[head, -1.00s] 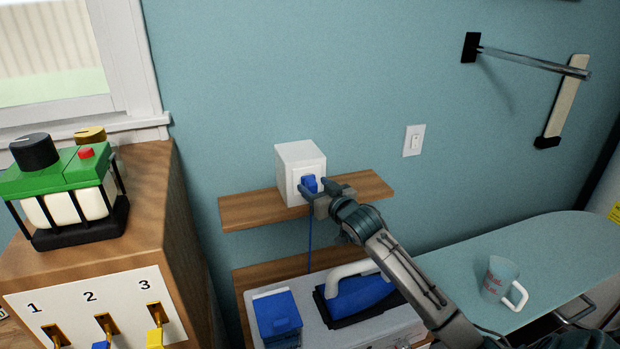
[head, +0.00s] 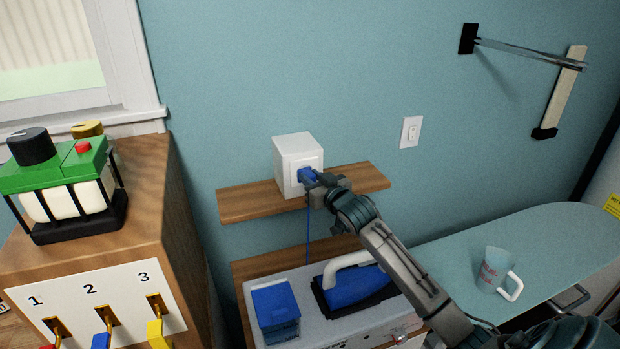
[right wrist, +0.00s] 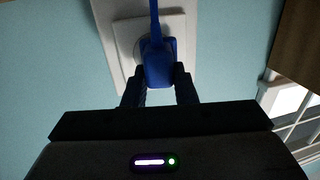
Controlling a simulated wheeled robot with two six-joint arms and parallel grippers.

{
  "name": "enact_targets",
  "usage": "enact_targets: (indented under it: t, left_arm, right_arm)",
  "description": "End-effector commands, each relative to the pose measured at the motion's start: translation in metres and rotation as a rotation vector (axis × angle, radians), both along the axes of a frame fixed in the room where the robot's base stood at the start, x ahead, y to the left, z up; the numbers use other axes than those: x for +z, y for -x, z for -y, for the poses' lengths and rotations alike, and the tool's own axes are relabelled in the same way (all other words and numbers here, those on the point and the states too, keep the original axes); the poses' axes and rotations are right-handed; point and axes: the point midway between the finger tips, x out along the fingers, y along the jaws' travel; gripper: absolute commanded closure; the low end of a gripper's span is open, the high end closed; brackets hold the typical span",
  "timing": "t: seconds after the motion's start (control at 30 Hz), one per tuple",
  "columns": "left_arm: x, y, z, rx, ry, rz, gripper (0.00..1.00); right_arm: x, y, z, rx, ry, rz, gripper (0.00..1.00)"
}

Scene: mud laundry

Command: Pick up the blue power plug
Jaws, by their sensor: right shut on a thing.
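The blue power plug (head: 306,175) sits at the front socket face of a white box (head: 297,152) on the upper wooden shelf. Its blue cord (head: 308,235) hangs down from it. My right gripper (head: 316,181) is at the plug, shut on it. In the right wrist view the plug (right wrist: 157,66) is between the two fingers (right wrist: 158,80), against the white socket plate (right wrist: 126,38). I cannot tell whether the plug is fully seated. My left gripper is not in view.
An ironing board (head: 545,240) with a mug (head: 493,270) lies right. A wooden cabinet (head: 150,215) with a green-topped device (head: 62,185) stands left.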

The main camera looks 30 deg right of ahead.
Motion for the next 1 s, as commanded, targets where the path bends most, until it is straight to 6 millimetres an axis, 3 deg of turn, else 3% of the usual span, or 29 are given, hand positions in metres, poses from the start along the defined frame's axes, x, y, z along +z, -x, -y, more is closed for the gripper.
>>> enact_targets:
  t: [0.3,0.67,1.0]
  left_arm:
    - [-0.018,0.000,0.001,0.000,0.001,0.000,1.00]
    - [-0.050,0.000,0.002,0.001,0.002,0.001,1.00]
    - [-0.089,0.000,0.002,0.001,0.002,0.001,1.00]
  right_arm:
    - [0.005,0.004,-0.001,0.001,0.002,0.004,1.00]
    - [0.066,0.004,-0.001,0.000,0.002,0.006,1.00]
    - [0.064,0.078,-0.018,0.001,0.012,0.001,1.00]
